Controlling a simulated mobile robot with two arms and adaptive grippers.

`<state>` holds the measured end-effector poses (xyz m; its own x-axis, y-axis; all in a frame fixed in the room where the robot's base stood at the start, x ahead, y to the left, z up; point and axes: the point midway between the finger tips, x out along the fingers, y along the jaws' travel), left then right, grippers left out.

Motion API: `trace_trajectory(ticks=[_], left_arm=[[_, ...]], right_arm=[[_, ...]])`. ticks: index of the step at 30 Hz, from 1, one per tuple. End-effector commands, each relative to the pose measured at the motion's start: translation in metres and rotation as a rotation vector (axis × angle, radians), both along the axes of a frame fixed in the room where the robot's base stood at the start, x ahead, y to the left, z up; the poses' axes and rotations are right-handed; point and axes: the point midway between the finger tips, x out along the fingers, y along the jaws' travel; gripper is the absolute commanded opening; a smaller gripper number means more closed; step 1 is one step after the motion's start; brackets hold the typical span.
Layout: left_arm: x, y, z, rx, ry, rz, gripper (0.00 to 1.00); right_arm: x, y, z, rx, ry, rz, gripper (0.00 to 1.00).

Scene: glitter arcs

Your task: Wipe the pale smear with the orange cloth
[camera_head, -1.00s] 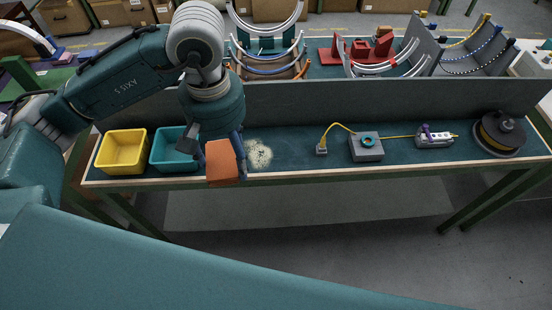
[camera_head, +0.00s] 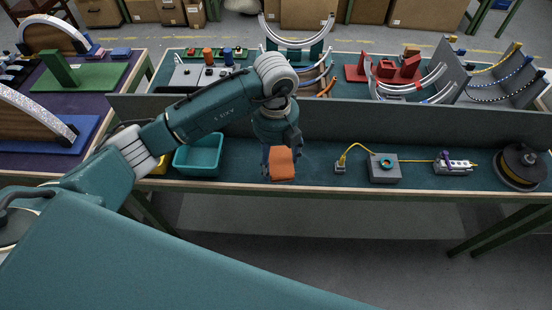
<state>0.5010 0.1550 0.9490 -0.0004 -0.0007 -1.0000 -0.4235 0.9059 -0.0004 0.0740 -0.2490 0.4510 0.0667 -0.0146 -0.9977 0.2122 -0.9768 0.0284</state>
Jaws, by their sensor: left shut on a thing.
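The orange cloth (camera_head: 281,164) is held by my left gripper (camera_head: 280,150), low over the teal bench top (camera_head: 235,165) near its front edge. The gripper is shut on the cloth. I cannot tell whether the cloth touches the bench. The pale smear is hidden or no longer visible at this moment; the cloth and gripper cover the area around where it showed. My right gripper is not in view.
A teal bin (camera_head: 199,155) stands left of the gripper, with a yellow bin (camera_head: 160,165) mostly behind my arm. To the right are a yellow-cabled plug (camera_head: 340,166), a grey box (camera_head: 384,168), a power strip (camera_head: 455,166) and a black reel (camera_head: 521,165). A grey divider (camera_head: 420,124) runs behind.

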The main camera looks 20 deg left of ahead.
Motion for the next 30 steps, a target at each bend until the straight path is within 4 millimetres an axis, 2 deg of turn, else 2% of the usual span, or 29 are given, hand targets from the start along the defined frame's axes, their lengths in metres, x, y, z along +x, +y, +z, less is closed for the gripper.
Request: trace_trajectory(ticks=[3,6,10,20,30], left_arm=[[0.003,0.000,-0.013,0.000,0.005,0.295,0.49],[0.005,0.000,-0.021,0.000,0.003,0.484,0.49],[0.006,0.001,-0.027,0.001,0.002,0.626,0.49],[0.007,0.001,-0.044,0.000,0.001,0.676,0.49],[0.007,0.001,-0.080,0.001,0.002,0.673,0.49]], right_arm=[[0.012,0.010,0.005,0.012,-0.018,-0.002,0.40],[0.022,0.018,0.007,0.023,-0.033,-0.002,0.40],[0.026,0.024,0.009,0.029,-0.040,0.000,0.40],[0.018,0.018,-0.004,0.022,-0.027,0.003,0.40],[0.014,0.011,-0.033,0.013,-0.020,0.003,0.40]])
